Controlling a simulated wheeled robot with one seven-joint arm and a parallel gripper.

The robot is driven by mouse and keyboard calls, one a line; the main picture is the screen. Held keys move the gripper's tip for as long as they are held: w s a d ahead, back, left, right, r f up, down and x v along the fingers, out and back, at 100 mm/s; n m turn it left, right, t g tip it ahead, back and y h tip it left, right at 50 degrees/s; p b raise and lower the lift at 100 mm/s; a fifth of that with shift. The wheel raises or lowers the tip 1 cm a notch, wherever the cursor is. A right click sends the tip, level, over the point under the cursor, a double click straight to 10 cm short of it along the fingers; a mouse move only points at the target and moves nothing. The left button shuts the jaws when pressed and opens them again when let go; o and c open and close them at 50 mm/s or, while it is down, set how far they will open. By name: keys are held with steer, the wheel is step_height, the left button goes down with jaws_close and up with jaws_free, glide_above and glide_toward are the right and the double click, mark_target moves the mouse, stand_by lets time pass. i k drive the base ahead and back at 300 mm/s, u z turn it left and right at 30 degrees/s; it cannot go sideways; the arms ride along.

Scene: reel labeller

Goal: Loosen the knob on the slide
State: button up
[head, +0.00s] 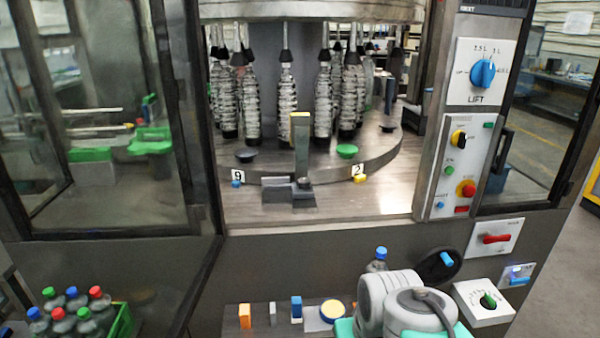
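A grey slide (278,193) sits on the machine's deck, in front of the round bottle carousel, between the labels 9 and 2. An upright grey post (301,152) with a yellow top stands on it. A small dark knob (304,184) shows low at the post's foot; its tightness cannot be told. My arm's rounded grey links fill the lower right, well below and to the right of the slide. My gripper is not seen in this view.
A bottle carousel (370,163) stands behind the slide. The open glass door (95,130) is at left, the control panel (466,140) at right. A front shelf holds small blocks and a yellow-topped round item (332,309). A green crate (122,322) of bottles is lower left.

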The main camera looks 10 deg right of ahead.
mark_target(304, 182)
steer(key=z, duration=0.5)
steer(key=i, duration=1.15)
steer(key=u, duration=2.5)
